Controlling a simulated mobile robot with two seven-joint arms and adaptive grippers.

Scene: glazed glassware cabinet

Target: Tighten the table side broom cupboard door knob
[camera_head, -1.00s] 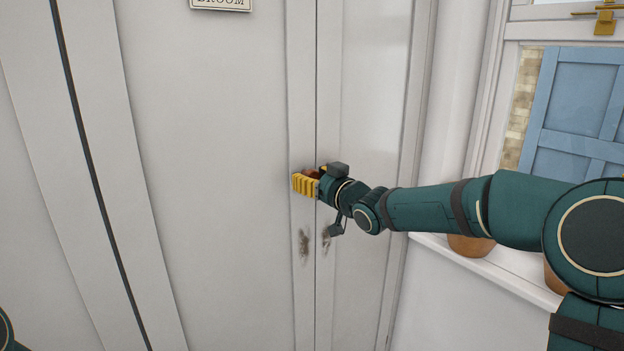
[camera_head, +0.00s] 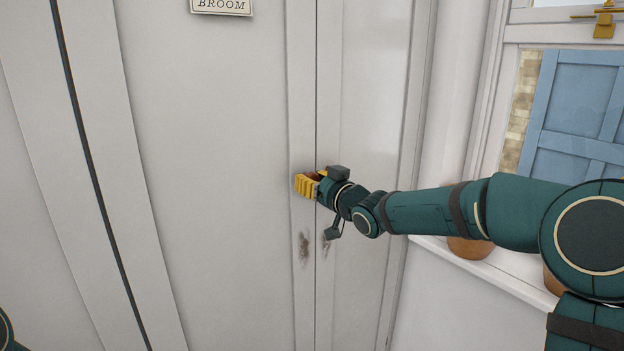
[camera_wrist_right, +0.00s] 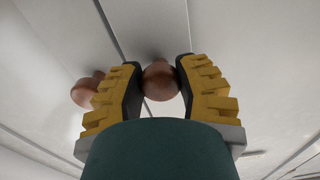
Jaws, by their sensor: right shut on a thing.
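A round reddish-brown door knob (camera_wrist_right: 161,82) sits between the two yellow fingers of my right gripper (camera_wrist_right: 158,85) in the right wrist view, and the gripper is shut on it. A second, similar knob (camera_wrist_right: 86,92) shows to the left, outside the fingers. In the head view my right gripper (camera_head: 309,184) is at the seam between the cupboard's two doors and mostly hides the knobs. The left door (camera_head: 215,170) bears a BROOM plate (camera_head: 222,5). Both doors are closed. A small part of my left arm shows at the lower left edge, but its gripper is out of view.
A window (camera_head: 510,100) with a blue shutter outside (camera_head: 580,115) is on the right. Terracotta pots (camera_head: 472,247) stand on its sill, behind my right arm. Worn dark marks (camera_head: 304,246) show on the doors below the gripper.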

